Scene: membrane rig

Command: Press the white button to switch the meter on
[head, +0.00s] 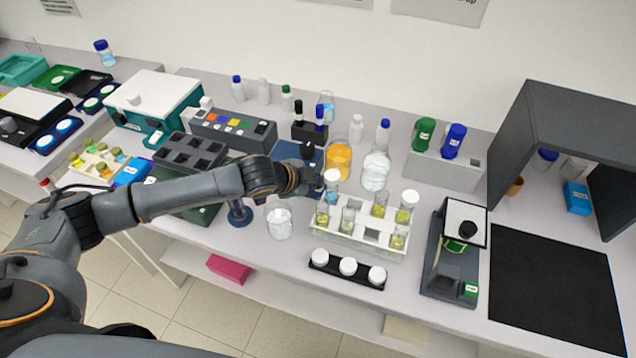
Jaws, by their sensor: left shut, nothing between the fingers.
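My left arm comes in from the left and reaches across the bench. Its gripper (312,180) is shut and empty, above the middle of the bench between a dark blue plate and a white rack. A grey box (262,133) with a row of coloured keys stands at the back, left of the gripper and apart from it. I cannot tell for sure which device is the meter. No white button can be made out clearly, and the gripper and wrist hide part of the bench behind them. My right gripper is not in view.
The white rack (357,241) with several vials stands just right of the gripper. A glass beaker (279,222) stands below it, and flasks of orange (338,160) and clear liquid (375,172) behind. A black strip with white caps (348,267) lies in front. A black mat (555,285) lies bare at right.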

